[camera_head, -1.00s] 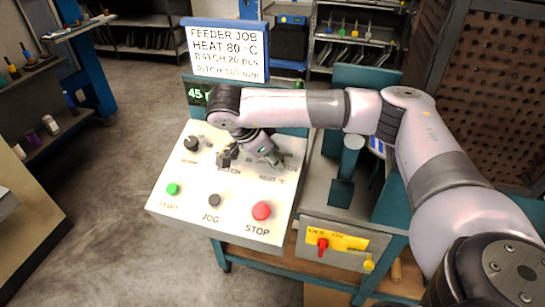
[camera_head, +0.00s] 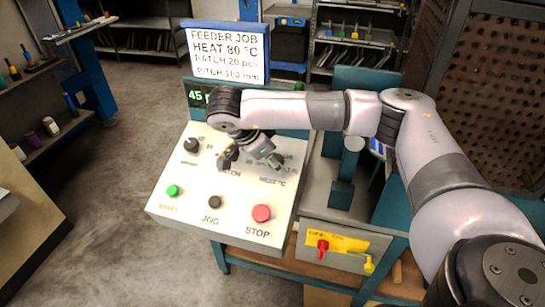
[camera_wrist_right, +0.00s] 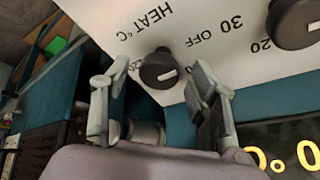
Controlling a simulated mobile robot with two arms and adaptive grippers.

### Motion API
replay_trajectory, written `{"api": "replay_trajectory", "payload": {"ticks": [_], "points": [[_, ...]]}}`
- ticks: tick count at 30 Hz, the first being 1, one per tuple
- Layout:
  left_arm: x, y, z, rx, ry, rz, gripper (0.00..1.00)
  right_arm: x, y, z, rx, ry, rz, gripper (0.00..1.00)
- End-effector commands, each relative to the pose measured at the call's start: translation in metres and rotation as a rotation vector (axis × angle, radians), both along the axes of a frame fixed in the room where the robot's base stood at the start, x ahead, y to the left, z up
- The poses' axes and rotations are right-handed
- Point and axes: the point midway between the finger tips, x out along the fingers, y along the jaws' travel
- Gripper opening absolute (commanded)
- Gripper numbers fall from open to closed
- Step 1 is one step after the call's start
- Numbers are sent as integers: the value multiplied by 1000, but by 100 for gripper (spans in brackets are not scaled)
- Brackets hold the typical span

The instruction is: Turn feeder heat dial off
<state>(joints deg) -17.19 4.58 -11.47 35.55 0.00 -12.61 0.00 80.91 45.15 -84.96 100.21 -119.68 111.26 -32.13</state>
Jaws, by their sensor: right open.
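The heat dial (camera_wrist_right: 158,70) is a dark round knob with a white mark, next to the "HEAT °C" lettering on the pale panel in the right wrist view. An "OFF" label (camera_wrist_right: 200,39) is printed near it. My right gripper (camera_wrist_right: 152,88) is open, with one finger on each side of the dial; I cannot tell whether they touch it. In the head view my right gripper (camera_head: 250,160) is low over the upper part of the control panel (camera_head: 185,228) and hides the heat dial there. My left gripper is not in view.
The panel also has a green start button (camera_head: 173,190), a dark jog button (camera_head: 214,202), and a red stop button (camera_head: 261,213).

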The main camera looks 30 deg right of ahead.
Motion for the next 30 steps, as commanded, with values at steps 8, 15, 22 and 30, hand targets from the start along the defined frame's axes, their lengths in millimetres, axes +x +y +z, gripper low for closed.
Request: {"api": "replay_trajectory", "payload": {"ticks": [8, 15, 22, 30], "points": [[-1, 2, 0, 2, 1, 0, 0, -1, 11, 16, 1, -2, 4, 54], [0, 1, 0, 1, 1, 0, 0, -4, 32, 55, -2, -6, 2, 54], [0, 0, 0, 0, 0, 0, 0, -7, 52, 88, -1, -4, 2, 54], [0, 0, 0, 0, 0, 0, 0, -10, 61, 102, -1, 0, 0, 54]]}}
